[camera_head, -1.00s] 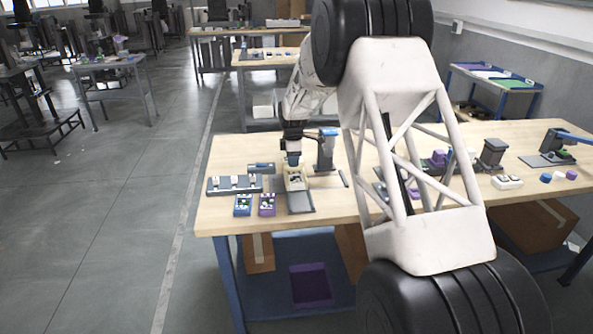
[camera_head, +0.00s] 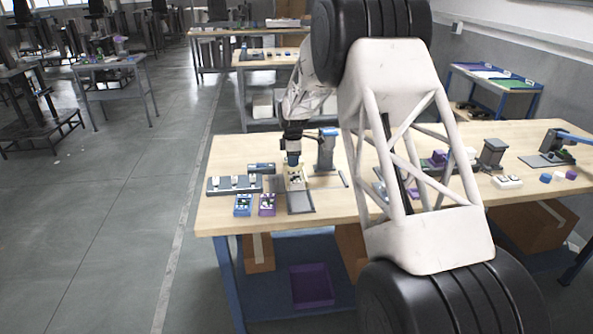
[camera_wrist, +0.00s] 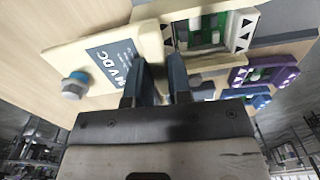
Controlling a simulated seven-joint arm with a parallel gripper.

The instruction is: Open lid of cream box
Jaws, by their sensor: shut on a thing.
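The cream box (camera_head: 296,184) stands on a grey plate near the front left of the bench, under my gripper (camera_head: 293,160). In the wrist view the cream box (camera_wrist: 246,22) is open on the right, showing a green board inside. Its cream lid (camera_wrist: 88,48), with a dark "24 VDC" label and a round grey-blue knob (camera_wrist: 74,86), lies to the left of the opening. My gripper (camera_wrist: 155,88) is shut on the lid's edge, which rises between the two fingers. Whether the lid still touches the box is partly hidden by the fingers.
A purple box (camera_head: 267,204) and a blue box (camera_head: 243,205) with parts inside sit left of the plate. A dark rack (camera_head: 232,186) lies behind them. A grey stand (camera_head: 326,152) rises close to the right. The bench's left front corner is bare.

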